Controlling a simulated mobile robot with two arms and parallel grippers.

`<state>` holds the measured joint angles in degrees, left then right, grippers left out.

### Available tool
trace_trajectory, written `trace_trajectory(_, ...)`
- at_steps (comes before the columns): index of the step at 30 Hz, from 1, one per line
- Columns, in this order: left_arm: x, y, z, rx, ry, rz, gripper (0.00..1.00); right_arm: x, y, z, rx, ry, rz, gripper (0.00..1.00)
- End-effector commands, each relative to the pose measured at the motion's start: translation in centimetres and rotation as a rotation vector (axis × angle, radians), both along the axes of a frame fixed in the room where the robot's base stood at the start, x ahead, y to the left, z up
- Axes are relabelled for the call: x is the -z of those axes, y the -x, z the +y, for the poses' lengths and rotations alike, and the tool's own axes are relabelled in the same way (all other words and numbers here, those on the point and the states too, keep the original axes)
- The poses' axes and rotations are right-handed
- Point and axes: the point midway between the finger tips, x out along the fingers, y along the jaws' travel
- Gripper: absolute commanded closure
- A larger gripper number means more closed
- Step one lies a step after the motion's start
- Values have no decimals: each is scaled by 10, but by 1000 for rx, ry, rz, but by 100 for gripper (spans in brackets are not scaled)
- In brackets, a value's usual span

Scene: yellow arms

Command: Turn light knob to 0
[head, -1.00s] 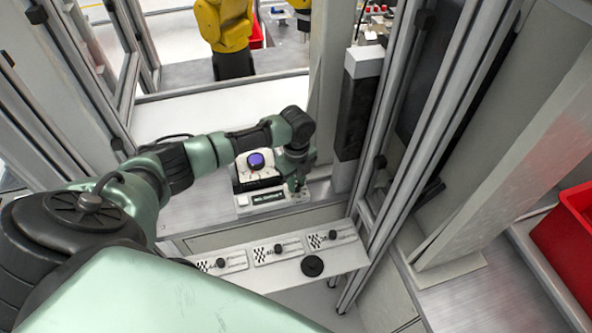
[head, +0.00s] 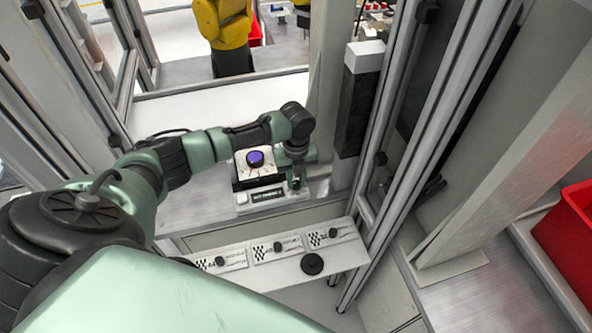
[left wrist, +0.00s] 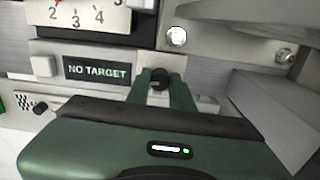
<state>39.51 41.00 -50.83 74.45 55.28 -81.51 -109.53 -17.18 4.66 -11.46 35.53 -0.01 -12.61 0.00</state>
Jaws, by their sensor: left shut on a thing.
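My left gripper (head: 296,188) reaches down at the right end of a control box on the bench. In the left wrist view its two green fingers (left wrist: 160,88) are shut on a small black knob (left wrist: 158,79), one on each side. Left of the knob is a display (left wrist: 97,69) reading "NO TARGET". Above it is part of a white dial plate (left wrist: 80,14) with the numbers 2, 3 and 4. In the head view this box carries a larger purple-topped knob (head: 256,158). The gripped knob's pointer and scale cannot be made out. My right gripper is not in view.
A white shelf panel (head: 284,273) in front carries three small black knobs with checkered labels and a black disc (head: 312,264). A grey post and dark box (head: 357,100) stand close right of my gripper. A red bin (head: 570,228) is at far right.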

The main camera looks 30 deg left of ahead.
Motion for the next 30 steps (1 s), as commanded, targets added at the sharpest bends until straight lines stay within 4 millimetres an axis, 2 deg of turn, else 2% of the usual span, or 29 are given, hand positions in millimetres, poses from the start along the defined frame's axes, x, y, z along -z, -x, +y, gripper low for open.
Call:
trace_trajectory(6, 0, 0, -1, 2, 2, -1, 100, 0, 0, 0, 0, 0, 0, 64)
trace_trajectory(7, 0, 0, -1, 2, 2, -1, 75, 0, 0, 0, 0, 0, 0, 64)
trace_trajectory(9, 0, 0, -1, 2, 2, -1, 56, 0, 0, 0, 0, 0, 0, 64)
trace_trajectory(20, -3, -1, 0, 0, 0, -1, 56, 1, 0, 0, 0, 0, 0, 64)
trace_trajectory(23, -12, -1, 0, 1, -1, -4, 56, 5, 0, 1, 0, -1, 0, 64)
trace_trajectory(30, -53, -1, 0, 3, 0, -4, 56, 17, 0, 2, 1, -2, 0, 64)
